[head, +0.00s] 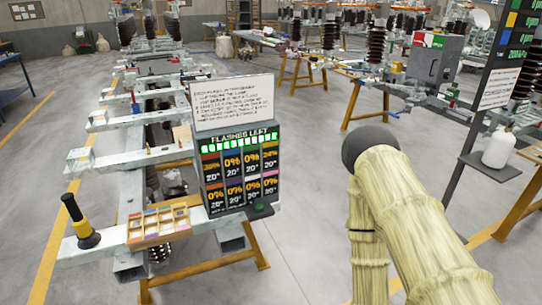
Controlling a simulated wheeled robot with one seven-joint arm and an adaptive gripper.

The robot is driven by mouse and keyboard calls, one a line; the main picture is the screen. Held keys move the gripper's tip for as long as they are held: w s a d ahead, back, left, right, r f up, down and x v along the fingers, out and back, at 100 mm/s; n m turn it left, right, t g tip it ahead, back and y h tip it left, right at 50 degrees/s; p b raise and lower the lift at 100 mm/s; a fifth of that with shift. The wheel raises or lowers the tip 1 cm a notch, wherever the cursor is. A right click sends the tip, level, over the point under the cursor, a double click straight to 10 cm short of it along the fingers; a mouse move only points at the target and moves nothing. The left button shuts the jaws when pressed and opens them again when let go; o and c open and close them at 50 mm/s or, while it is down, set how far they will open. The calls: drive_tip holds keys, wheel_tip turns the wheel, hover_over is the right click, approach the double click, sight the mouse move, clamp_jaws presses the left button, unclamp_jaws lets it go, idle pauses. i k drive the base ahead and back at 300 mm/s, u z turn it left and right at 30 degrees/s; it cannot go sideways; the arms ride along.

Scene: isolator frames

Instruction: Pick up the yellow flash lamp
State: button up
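The yellow flash lamp (83,229) stands on the near left end of a pale grey metal beam (75,252), in the lower left of the head view. It has a black upper part leaning a little left, a yellow middle and a wide black base. My arm, in a pale straw-coloured cover with a dark rounded joint, fills the lower right, well apart from the lamp. My gripper cannot be seen in this view, and nothing touches the lamp.
A wooden tray (134,239) of coloured pieces sits right of the lamp. Beside it stands a panel titled "FLASHES LEFT" (240,168), with a white text sign (233,102) above. A white bottle (498,150) stands on a shelf at right. Grey floor is open between panel and arm.

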sight(80, 224)
drive_tip(key=u, duration=1.25)
